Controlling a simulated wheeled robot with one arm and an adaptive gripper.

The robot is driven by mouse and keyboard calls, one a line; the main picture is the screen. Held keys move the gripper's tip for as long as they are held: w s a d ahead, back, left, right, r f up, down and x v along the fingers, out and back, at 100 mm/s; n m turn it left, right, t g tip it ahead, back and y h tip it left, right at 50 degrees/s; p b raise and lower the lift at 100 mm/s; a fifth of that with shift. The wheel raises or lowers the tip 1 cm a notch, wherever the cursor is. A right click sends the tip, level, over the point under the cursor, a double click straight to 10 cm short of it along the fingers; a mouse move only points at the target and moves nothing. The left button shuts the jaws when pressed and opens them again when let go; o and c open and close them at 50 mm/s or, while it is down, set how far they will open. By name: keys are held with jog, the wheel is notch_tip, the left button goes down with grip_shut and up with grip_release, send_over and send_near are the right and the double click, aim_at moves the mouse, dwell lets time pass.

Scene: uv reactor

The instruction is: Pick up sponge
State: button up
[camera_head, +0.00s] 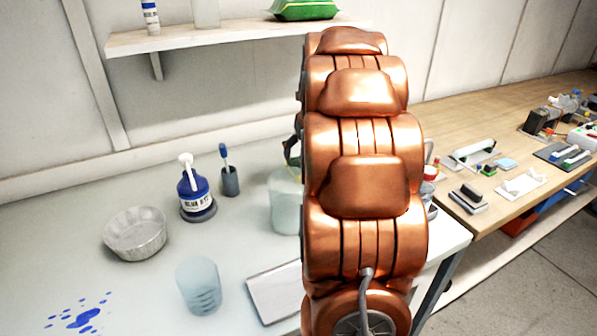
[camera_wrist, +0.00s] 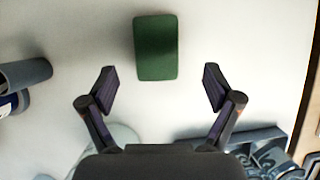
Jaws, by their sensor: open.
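The sponge (camera_wrist: 156,48) is a dark green rounded block in the wrist view, lying on the white table top. My gripper (camera_wrist: 157,85) is open and empty, with one finger on each side of the sponge's near end line. The sponge sits between and a little beyond the fingertips, touching neither finger. How high the gripper is above it I cannot tell. In the head view my copper-coloured arm covers the middle of the table, and the sponge and gripper fingers are hidden behind it.
On the white table (camera_head: 60,240) stand a foil bowl (camera_head: 135,233), a blue dye bottle (camera_head: 194,190), a brush in a holder (camera_head: 229,180), a clear beaker (camera_head: 199,285) and a larger jar (camera_head: 285,200). A flat tray (camera_head: 276,290) lies nearby. A wooden bench (camera_head: 470,120) is at right.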

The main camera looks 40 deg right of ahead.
aim_at(300, 164)
jog(key=shift+a+x, duration=0.2)
jog(key=shift+x, duration=1.1)
jog(key=p+x, duration=0.1)
jog(key=x, duration=0.3)
jog(key=shift+c, duration=0.4)
jog(key=c, duration=0.7)
